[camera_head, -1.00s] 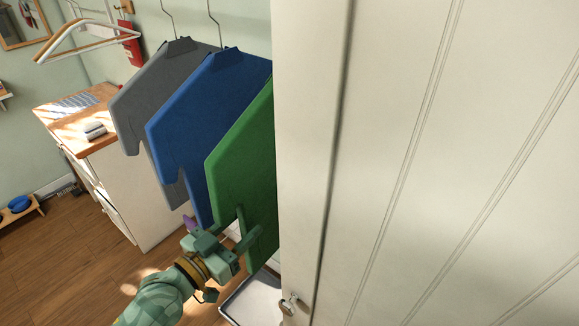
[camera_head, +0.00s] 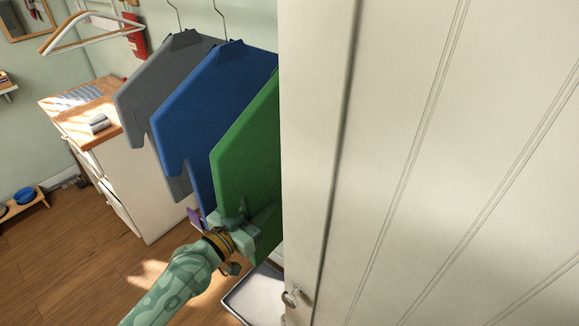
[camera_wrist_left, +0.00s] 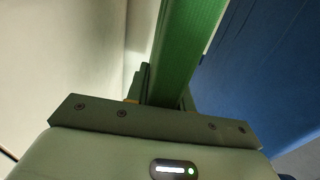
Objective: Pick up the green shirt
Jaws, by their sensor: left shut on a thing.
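The green shirt (camera_head: 245,150) hangs at the right of a row of shirts, its right part hidden behind the white door. My left gripper (camera_head: 252,222) is at the shirt's lower part and shut on it. In the left wrist view the green shirt (camera_wrist_left: 184,50) runs edge-on between the fingers of my left gripper (camera_wrist_left: 165,100). The shirt's hanger top is hidden by the door. My right gripper is not in view.
A blue shirt (camera_head: 205,110) and a grey shirt (camera_head: 150,90) hang close on the left. The white door (camera_head: 430,160) fills the right side. A grey tray (camera_head: 255,295) lies on the floor below. A white cabinet (camera_head: 130,190) stands behind at left.

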